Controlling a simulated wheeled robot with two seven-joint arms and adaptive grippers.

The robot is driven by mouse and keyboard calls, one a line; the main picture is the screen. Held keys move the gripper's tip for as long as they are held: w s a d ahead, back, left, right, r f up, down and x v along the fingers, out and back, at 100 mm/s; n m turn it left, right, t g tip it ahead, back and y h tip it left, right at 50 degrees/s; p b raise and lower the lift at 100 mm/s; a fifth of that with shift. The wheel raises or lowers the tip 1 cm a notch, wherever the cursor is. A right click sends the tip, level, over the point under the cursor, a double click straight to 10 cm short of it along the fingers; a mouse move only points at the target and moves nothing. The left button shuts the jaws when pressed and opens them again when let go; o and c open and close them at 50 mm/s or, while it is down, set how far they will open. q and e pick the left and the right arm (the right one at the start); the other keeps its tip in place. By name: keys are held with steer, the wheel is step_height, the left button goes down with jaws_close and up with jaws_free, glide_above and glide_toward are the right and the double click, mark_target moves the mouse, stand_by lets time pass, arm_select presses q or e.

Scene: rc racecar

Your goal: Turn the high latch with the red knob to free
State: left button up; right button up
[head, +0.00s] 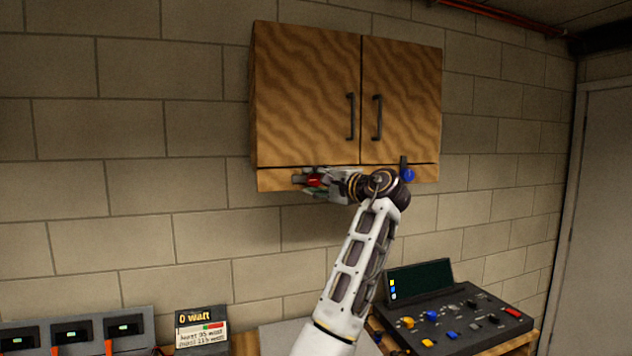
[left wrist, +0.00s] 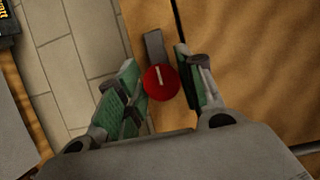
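The red knob (head: 314,180) is on the lower rail of the wooden wall cabinet (head: 300,100), below the left door. In the left wrist view the red knob (left wrist: 161,84) has a pale line on its face, and the grey latch bar (left wrist: 155,46) extends from it along the rail. In the head view this bar appears to lie sideways, toward the left. My left gripper (head: 318,182) is at the knob. In the left wrist view its green-padded fingers (left wrist: 158,78) stand apart, one on each side of the knob, with visible gaps. My right gripper is not in view.
A blue knob (head: 408,175) with an upright dark latch is at the right of the rail. Both doors are closed and have dark handles (head: 350,116). A control console (head: 450,310) stands below right, and a watt display (head: 203,328) below left.

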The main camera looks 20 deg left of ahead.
arm_select(q)
steer(key=shift+o, duration=1.1)
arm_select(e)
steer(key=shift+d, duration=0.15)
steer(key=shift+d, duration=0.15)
arm_select(q)
steer(key=shift+d, duration=0.1)
steer(key=shift+s+d, duration=0.3)
steer(key=shift+d, duration=0.1)
steer(key=v, duration=1.1)
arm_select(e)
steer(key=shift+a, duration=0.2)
arm_select(q)
steer(key=shift+a, duration=0.1)
